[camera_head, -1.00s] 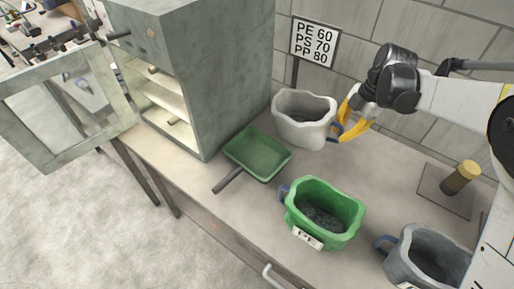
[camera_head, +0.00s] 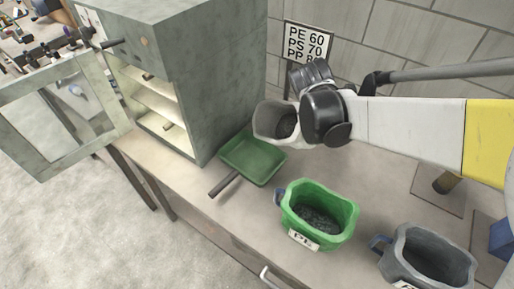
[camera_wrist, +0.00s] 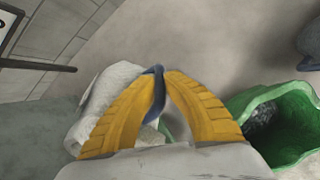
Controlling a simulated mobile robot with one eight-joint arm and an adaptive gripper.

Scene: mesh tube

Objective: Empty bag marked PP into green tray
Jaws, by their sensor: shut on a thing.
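In the head view my wrist hides the fingers. The green tray (camera_head: 252,161), with a dark handle, lies on the counter and looks empty.
A green bag (camera_head: 318,214) marked PE holds dark pellets in front of the tray. A grey bag (camera_head: 432,257) stands at the lower right. A grey oven (camera_head: 205,75) with an open door (camera_head: 55,115) stands at left. A sign (camera_head: 308,42) is behind.

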